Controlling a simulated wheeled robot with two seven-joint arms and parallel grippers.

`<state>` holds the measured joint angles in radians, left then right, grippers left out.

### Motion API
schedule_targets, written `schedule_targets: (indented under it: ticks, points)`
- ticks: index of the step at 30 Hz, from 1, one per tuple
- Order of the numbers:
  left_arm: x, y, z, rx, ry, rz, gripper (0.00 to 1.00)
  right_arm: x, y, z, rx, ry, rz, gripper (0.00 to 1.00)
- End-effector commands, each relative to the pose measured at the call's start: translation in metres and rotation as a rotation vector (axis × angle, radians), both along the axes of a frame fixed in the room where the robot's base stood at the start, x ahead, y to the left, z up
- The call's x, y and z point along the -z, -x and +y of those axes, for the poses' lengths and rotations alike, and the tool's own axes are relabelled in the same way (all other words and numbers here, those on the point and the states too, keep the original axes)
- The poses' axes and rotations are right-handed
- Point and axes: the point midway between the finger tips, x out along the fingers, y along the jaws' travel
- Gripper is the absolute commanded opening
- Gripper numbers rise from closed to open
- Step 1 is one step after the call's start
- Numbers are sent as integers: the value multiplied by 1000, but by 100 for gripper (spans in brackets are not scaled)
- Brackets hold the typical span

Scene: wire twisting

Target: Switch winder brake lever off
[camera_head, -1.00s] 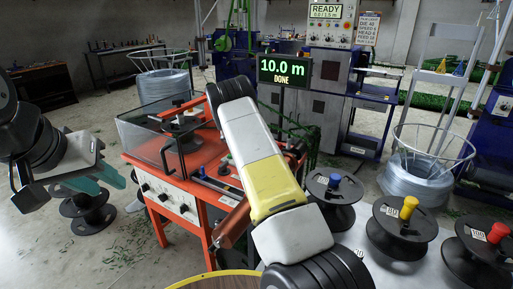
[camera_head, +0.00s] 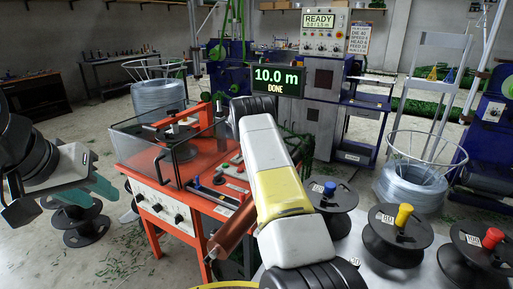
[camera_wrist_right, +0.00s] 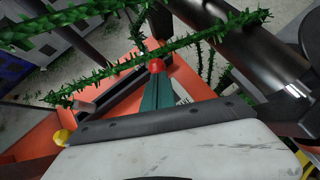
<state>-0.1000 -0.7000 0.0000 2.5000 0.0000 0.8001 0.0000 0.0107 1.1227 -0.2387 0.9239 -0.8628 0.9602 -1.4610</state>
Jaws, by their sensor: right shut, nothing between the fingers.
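The orange winder (camera_head: 160,200) stands in the middle of the head view, with a clear guard, a spool and a front panel of knobs. A small blue-knobbed lever (camera_head: 196,182) sits on its top. My right arm crosses in front of the winder and hides its own gripper there. In the right wrist view, my right gripper (camera_wrist_right: 157,82) is shut and empty, its teal fingertips at a red ball knob (camera_wrist_right: 156,66); contact is unclear. A yellow knob (camera_wrist_right: 61,138) shows at lower left. My left gripper (camera_head: 98,192) is open and empty, left of the winder.
A display (camera_head: 279,80) reads 10.0 m DONE. Black spools with blue (camera_head: 330,188), yellow (camera_head: 404,214) and red (camera_head: 488,238) tops stand at right. A green barbed strand (camera_wrist_right: 110,60) crosses the wrist view near the fingers. A spool (camera_head: 84,222) stands below my left gripper.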

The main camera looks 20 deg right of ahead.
Motion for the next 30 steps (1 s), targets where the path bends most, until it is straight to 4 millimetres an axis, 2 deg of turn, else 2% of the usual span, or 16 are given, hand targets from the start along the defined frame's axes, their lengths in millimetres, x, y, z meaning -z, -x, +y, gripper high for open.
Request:
schedule_targets:
  ticks: [7,17,22,26,30]
  points:
    - [0,0,0,0,0,0,36,-11,0,0,0,0,-1,0]
    - [0,0,0,0,0,0,36,-12,0,1,0,0,0,0]
    - [0,0,0,0,0,0,36,-18,2,10,-1,0,-1,0]
    - [0,0,0,0,0,0,36,-27,8,26,2,0,-1,0]
    - [0,0,0,0,0,0,36,-58,6,39,4,1,-5,0]
